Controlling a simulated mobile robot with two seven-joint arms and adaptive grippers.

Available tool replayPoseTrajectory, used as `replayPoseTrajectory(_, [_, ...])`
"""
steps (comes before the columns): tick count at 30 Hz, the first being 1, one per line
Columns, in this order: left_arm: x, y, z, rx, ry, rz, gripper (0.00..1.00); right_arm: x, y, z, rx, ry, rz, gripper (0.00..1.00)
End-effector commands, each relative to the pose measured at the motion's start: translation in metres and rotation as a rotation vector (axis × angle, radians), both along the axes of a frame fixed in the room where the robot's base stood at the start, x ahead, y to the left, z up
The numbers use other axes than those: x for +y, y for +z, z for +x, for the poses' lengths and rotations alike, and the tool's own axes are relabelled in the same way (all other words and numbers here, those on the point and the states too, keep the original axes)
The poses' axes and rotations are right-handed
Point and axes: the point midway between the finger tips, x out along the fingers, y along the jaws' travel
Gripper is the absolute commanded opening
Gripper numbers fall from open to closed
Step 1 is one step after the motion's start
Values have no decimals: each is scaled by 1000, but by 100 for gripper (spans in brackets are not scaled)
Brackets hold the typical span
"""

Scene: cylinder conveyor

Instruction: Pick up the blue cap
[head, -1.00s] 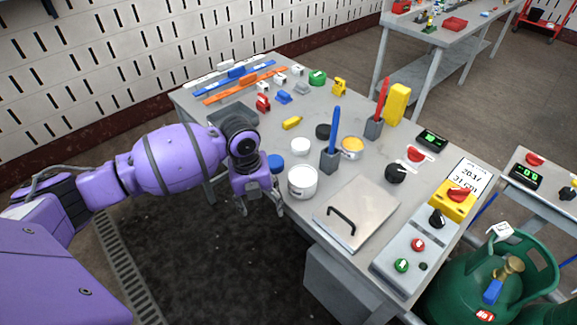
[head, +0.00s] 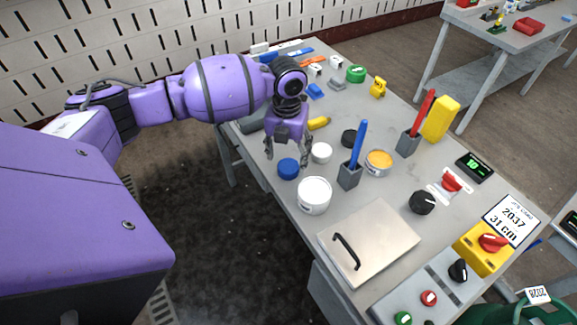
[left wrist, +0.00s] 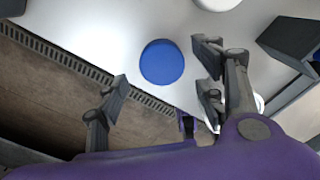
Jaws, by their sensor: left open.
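The blue cap (head: 288,168) lies flat near the left edge of the grey table in the head view. My left gripper (head: 288,156) hangs beside and just above it, fingers pointing down. In the left wrist view the round blue cap (left wrist: 161,62) shows beyond the open, empty fingers of the left gripper (left wrist: 160,95), apart from them. My right gripper is not in view.
A white tub (head: 314,195) stands just in front of the cap, and a white lid (head: 321,152) lies to its right. A holder (head: 349,176) with a blue stick stands further right. A metal plate with a handle (head: 370,240) lies nearer.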

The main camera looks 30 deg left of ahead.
Motion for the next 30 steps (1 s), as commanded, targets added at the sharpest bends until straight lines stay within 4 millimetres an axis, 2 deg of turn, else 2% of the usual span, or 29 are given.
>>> replayPoseTrajectory(3, [1, -17, -2, 1, 1, 1, 63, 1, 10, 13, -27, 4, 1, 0])
replayPoseTrajectory(7, [2, -36, -1, 0, 2, 1, 63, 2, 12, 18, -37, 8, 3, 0])
replayPoseTrajectory(14, [2, -39, -1, -1, 1, 1, 63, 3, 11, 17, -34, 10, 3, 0])
replayPoseTrajectory(23, [2, -39, -1, -1, 1, 1, 25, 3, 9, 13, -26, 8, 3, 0])
replayPoseTrajectory(30, [2, -39, -1, -2, 1, 1, 24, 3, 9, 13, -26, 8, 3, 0])
